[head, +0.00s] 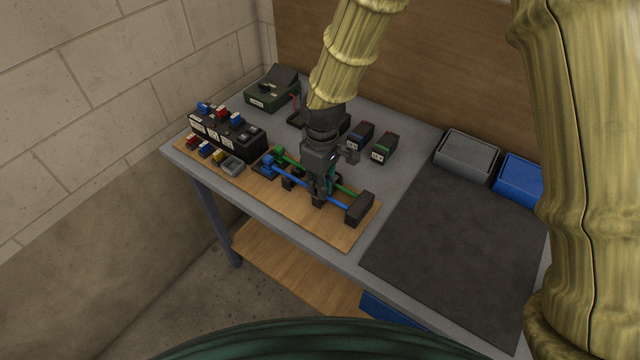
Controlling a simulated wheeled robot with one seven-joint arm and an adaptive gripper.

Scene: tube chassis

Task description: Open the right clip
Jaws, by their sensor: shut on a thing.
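A wooden board (335,233) at the table's front edge carries a blue tube (338,205) and a green tube (346,189), side by side. Their right ends meet a dark block (360,208). Small dark clips sit along the tubes; the left one (288,183) shows beside my gripper. My gripper (319,194) points down over the tubes, its fingers shut at the right clip (318,201). The fingers hide most of this clip, so I cannot tell how far it is open.
A black rack (226,138) with coloured connectors stands at the left. A green device (269,91) and two small dark modules (384,148) stand behind. A grey bin (467,155) and a blue bin (520,180) are at the right, behind a clear dark mat (440,235).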

